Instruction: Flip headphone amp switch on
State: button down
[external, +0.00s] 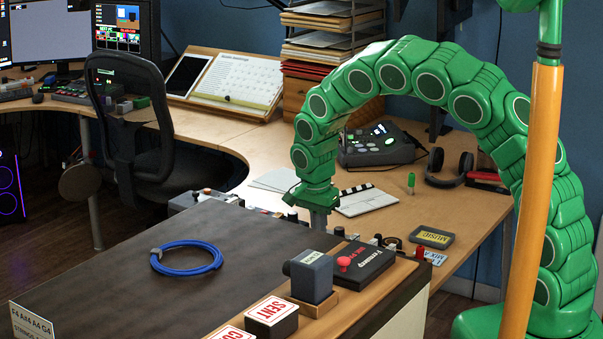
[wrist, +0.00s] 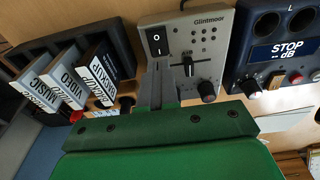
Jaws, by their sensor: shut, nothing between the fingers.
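A light grey unit marked Glintmoor (wrist: 215,35), which looks like the headphone amp, is at the top middle of the wrist view. It carries a black rocker switch (wrist: 157,40) with a white O mark on its left side, plus a slider and knobs. Which way the rocker is tilted is hard to tell. My gripper (wrist: 161,72) is shut and empty, its grey fingertips just below the switch in the picture; contact cannot be told. In the external view my gripper (external: 318,218) points down at the far edge of the dark-topped desk, and hides part of what lies there.
A dark STOP dB box (wrist: 275,55) is right of the amp. A rack with labelled blocks (wrist: 68,90) is on the left. In the external view, a blue cable coil (external: 187,258) lies on the dark desktop, and a black box with a red knob (external: 345,262) stands to the right.

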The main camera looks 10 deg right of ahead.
jog(key=shift+w+d+f, duration=0.1)
jog(key=shift+f, duration=0.9)
jog(key=shift+w+d+f, duration=0.1)
jog(key=shift+f, duration=0.85)
jog(key=shift+d+f, duration=0.1)
jog(key=shift+f, duration=0.25)
jog(key=shift+s, duration=0.1)
jog(key=shift+s+a, duration=0.5)
jog(key=shift+a, duration=0.15)
jog(key=shift+r, duration=0.35)
